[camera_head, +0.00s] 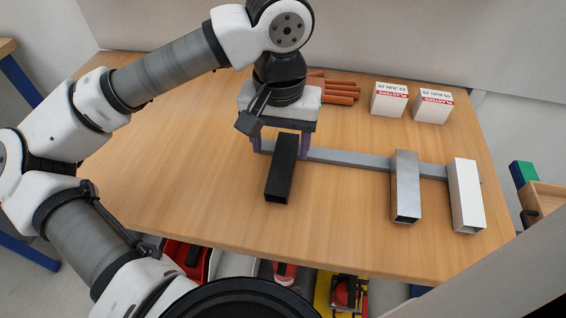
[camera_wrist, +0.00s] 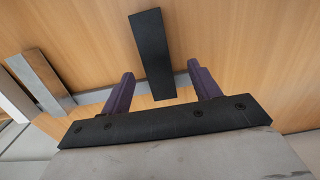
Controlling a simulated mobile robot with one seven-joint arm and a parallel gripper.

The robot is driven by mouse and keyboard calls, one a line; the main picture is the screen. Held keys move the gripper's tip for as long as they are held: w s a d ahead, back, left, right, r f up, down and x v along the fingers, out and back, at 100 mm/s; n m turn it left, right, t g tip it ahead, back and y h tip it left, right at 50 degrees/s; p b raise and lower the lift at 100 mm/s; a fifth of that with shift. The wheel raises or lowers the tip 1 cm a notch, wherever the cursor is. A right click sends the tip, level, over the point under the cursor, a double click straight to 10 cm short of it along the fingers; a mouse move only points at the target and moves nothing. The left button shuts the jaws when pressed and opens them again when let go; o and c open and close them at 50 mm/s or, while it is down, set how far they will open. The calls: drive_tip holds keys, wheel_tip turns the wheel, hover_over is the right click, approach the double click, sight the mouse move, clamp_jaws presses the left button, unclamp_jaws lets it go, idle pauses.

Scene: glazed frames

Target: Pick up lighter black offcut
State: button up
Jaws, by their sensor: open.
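The black offcut (camera_head: 281,172) is a square tube lying on the wooden table, its open end toward the table's front edge. It is the only black offcut I can see. My gripper (camera_head: 280,152) is open and empty above the offcut's far part, with its purple fingers on either side. In the wrist view the black offcut (camera_wrist: 152,48) runs between the two open fingers (camera_wrist: 160,72), with gaps on both sides. I cannot tell the remaining height of the fingertips above the table.
A grey bar (camera_head: 345,159) lies across the table under the row of tubes. A silver tube (camera_head: 405,183) and a white tube (camera_head: 466,192) lie to the right. Two plasters boxes (camera_head: 389,98) (camera_head: 433,105) and several orange-brown rods (camera_head: 341,92) are at the back. The table's left side is clear.

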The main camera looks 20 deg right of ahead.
sight(283, 159)
drive_tip(key=shift+w+d+f+p, duration=0.1)
drive_tip(key=shift+f+p, duration=0.1)
drive_tip(key=shift+f, duration=0.7)
drive_tip(key=shift+s+d+f+p, duration=0.1)
drive_tip(key=shift+f+p, duration=0.15)
drive_tip(key=shift+f, duration=0.65)
drive_tip(key=shift+w+d+f+p, duration=0.1)
drive_tip(key=shift+f+p, duration=0.1)
drive_tip(key=shift+f, duration=0.7)
drive_tip(key=c, duration=1.1)
